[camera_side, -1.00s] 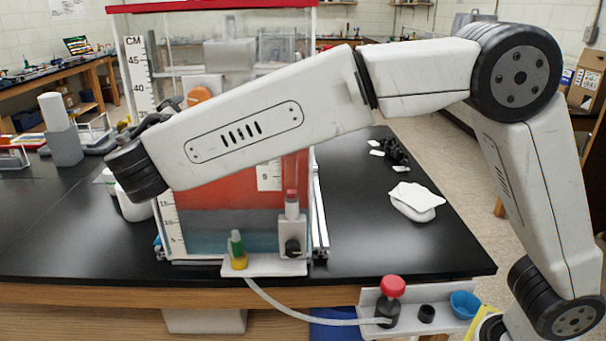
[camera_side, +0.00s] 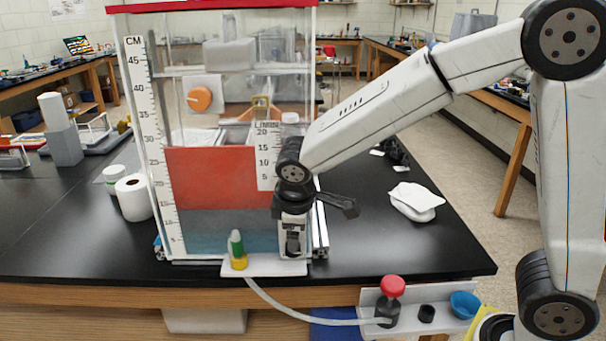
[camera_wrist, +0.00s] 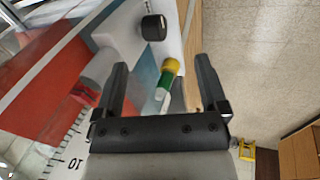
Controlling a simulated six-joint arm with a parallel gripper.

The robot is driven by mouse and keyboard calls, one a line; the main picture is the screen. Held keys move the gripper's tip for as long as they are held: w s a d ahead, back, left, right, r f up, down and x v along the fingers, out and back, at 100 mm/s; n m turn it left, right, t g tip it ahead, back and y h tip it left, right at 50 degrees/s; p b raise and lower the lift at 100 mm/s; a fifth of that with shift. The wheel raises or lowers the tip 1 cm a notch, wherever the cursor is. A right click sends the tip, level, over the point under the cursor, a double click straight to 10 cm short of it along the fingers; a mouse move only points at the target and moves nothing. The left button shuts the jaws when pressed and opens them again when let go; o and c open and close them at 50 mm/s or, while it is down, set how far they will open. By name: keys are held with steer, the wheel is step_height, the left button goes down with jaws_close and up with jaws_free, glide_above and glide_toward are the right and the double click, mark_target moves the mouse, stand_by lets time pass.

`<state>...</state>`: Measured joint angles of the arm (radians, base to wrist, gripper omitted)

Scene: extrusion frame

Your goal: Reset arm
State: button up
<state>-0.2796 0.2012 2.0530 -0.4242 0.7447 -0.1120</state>
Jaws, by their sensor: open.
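My gripper (camera_wrist: 162,65) shows in the wrist view with its two black fingers spread and nothing held between them. The green-and-yellow fitting (camera_wrist: 168,75) appears between the fingers in that view, and the black knob (camera_wrist: 153,27) lies beyond them. In the side view my gripper (camera_side: 308,208) is low at the tank's front right corner, in front of the white bracket with the black knob (camera_side: 293,245). The green-and-yellow fitting (camera_side: 238,252) stands to its left on a small white ledge. I cannot tell whether my gripper touches the bracket.
The bench right of the tank is mostly clear.

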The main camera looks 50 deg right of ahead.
steer(key=s+d+f+m+y, duration=0.1)
steer(key=s+d+f+m, duration=0.2)
steer(key=s, duration=0.3)
steer(key=s+d+f+m+y, duration=0.1)
steer(key=s+d+f+m, duration=0.2)
steer(key=s, duration=0.3)
steer(key=shift+s+d+f+m, duration=0.25)
steer(key=shift+f+m, duration=0.25)
steer(key=shift+m, duration=0.4)
steer(key=shift+w, duration=0.1)
